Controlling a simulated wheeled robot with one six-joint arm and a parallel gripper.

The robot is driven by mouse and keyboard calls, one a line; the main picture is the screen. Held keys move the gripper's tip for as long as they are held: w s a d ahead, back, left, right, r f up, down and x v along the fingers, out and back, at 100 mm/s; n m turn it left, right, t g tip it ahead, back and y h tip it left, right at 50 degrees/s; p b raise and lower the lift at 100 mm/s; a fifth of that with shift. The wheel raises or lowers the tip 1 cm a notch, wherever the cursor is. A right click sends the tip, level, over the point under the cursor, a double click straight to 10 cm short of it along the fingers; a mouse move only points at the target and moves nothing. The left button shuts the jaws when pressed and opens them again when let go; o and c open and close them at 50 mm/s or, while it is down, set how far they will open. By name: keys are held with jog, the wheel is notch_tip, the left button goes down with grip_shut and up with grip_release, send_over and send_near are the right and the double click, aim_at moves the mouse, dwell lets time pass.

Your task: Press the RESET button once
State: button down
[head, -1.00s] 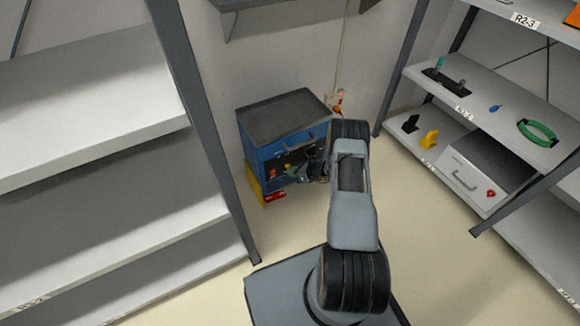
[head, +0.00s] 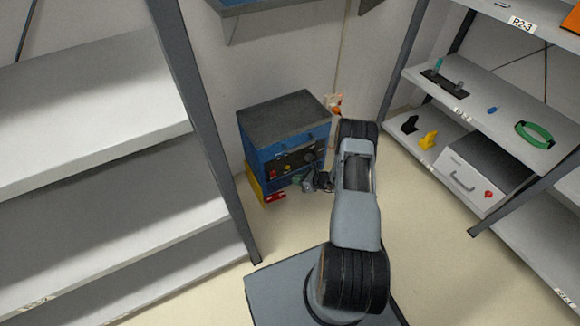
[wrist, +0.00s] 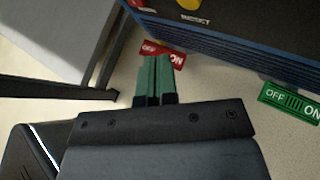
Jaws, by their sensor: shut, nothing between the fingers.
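A blue cabinet (head: 255,159) with a dark top stands on the floor by the wall, with a dark control panel (head: 295,158) on its front. In the wrist view the RESET label (wrist: 195,20) is at the top, with a yellow button (wrist: 190,4) just above it, cut off by the frame edge. Part of a red button (wrist: 137,4) shows to its left. My gripper (head: 299,183) is in front of the cabinet, below the panel. Its green fingers (wrist: 155,62) are shut and empty, below and left of the label in the wrist view, apart from the button.
A red OFF/ON plate (wrist: 164,52) and a green one (wrist: 290,102) appear low by the cabinet. Shelving stands left (head: 110,160) and right (head: 490,115), with a dark post (head: 205,130) near the cabinet. Floor between is clear.

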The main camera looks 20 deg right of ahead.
jog(key=shift+s+d, duration=0.1)
jog(key=shift+s, duration=0.85)
jog(key=s+a+r+n+g+p, duration=0.1)
jog(key=a+r+n+g+p, duration=0.3)
jog(key=r, duration=1)
jog(key=s+a+r+n+g+p, duration=0.1)
jog(key=a+r+n+p, duration=0.2)
jog(key=r+n+p, duration=0.75)
jog(key=s+a+r+n+g+p, duration=0.1)
jog(key=a+r+g+p, duration=0.15)
jog(key=r, duration=1.45)
jog(key=s+r+n+t+h+p, duration=0.1)
jog(key=s+r+n+h+p, duration=0.3)
jog(key=r, duration=1.1)
jog(key=s+a+r+n+t+h+p, duration=0.1)
jog(key=s+r+n+h+p, duration=0.3)
jog(key=s+r+n+p, duration=0.6)
jog(key=s+r+p, duration=0.1)
jog(key=s+r, duration=0.2)
jog(key=r, duration=0.3)
jog(key=shift+h, duration=0.3)
jog(key=shift+a+r, duration=0.1)
